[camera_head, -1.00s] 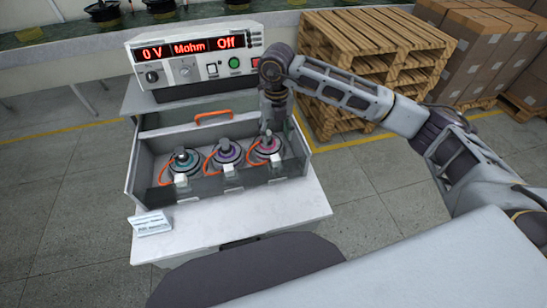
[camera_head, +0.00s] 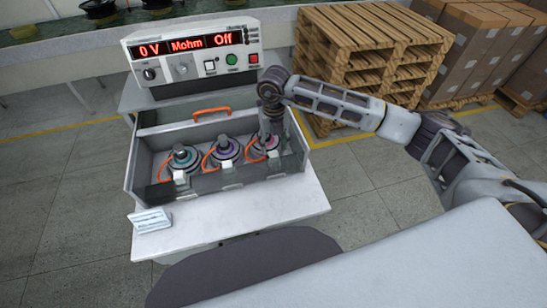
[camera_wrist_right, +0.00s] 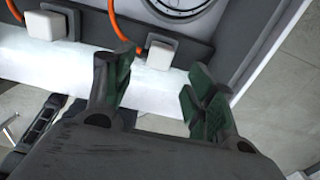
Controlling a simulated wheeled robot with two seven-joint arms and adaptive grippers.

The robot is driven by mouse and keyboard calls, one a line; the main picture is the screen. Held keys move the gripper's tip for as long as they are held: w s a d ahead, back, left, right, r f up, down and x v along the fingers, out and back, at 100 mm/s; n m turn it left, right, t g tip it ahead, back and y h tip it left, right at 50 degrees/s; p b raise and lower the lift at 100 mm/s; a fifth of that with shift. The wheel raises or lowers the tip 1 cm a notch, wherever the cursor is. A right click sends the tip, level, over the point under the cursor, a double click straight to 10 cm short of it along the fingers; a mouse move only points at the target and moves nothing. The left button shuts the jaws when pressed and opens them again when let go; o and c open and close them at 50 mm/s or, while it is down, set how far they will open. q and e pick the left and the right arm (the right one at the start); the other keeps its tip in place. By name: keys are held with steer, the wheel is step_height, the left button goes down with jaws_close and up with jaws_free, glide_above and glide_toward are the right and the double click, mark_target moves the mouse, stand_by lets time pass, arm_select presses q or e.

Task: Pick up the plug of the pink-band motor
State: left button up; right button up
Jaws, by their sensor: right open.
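The pink-band motor (camera_head: 262,150) is the rightmost of three motors in the grey open-front box (camera_head: 205,184). My right gripper (camera_head: 271,138) hangs over its right side and partly hides it. In the right wrist view the right gripper (camera_wrist_right: 160,88) is open and empty. The white plug (camera_wrist_right: 160,56) at the end of an orange cable (camera_wrist_right: 127,28) appears between and beyond the fingertips, with no visible contact. It sits at the front wall of the box. Only the motor's round rim (camera_wrist_right: 180,6) shows there. My left gripper is not in view.
The purple-band motor (camera_head: 225,151) and teal-band motor (camera_head: 183,160) stand to the left; a neighbouring white plug (camera_wrist_right: 44,25) shows in the wrist view. A tester (camera_head: 196,56) reading "0 V Mohm Off" stands behind. Pallets (camera_head: 375,60) are at the back right. A label card (camera_head: 150,220) lies front left.

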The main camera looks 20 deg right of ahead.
mark_target(274, 154)
step_height(274, 154, down, 2)
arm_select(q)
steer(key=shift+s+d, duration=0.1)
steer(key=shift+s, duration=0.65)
arm_select(e)
steer(key=shift+f, duration=0.15)
steer(key=shift+s+a+f+p, duration=0.15)
steer(key=shift+f+p, duration=0.4)
steer(key=shift+f, duration=1.9)
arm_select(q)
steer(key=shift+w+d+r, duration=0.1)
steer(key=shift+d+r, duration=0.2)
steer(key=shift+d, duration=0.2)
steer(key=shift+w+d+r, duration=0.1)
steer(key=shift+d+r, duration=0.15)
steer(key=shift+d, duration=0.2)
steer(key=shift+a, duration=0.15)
arm_select(e)
steer(key=shift+c, duration=0.4)
steer(key=c, duration=1)
steer(key=shift+c, duration=0.6)
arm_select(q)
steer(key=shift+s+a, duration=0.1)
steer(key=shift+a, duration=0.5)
